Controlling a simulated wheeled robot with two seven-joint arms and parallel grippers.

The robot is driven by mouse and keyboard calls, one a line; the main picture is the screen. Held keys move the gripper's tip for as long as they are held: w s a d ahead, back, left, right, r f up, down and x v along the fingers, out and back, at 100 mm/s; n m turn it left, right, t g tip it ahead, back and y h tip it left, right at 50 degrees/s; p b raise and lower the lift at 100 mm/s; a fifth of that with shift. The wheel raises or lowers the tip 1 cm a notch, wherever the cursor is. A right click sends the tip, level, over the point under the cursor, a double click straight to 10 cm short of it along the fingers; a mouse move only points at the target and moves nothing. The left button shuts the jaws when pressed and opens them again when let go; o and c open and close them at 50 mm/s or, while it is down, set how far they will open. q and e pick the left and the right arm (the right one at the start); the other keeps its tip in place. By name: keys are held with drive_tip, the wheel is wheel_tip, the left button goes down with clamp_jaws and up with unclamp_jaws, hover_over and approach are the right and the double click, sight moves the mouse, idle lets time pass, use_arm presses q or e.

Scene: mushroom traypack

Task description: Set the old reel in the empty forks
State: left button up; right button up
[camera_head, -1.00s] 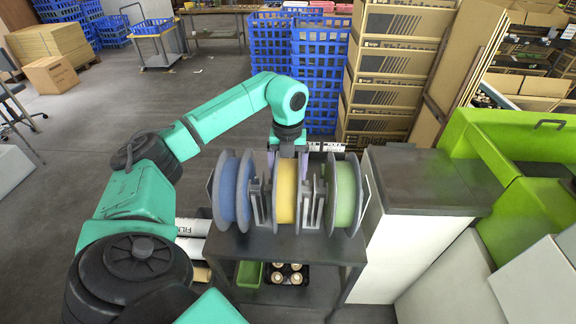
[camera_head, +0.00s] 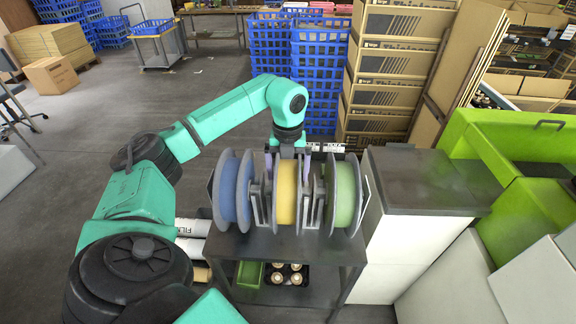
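Three reels stand upright in a row on a small dark table (camera_head: 262,246): a blue reel (camera_head: 243,192) at left, a yellow reel (camera_head: 286,192) in the middle and a green reel (camera_head: 343,197) at right. Grey upright forks (camera_head: 258,204) stand between the blue and yellow reels, and more grey forks (camera_head: 311,207) between the yellow and green ones. I cannot tell which forks are empty. My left gripper (camera_head: 287,158) points down at the far side of the yellow reel. Its purple fingers are spread apart, one to each side of it; contact is hidden. My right gripper is out of view.
A white cabinet with a dark top (camera_head: 425,180) stands close at the table's right. A green tray (camera_head: 249,273) and a dark crate (camera_head: 287,273) sit below the tabletop. Blue baskets (camera_head: 315,80) and stacked cartons (camera_head: 390,80) rise behind. Open floor lies at left.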

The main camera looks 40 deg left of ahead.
use_arm(q)
wheel_tip(320, 180, up, 8)
drive_tip(key=shift+f, duration=0.1)
wheel_tip(320, 180, up, 7)
drive_tip(key=p, duration=0.3)
drive_tip(key=shift+f, duration=0.2)
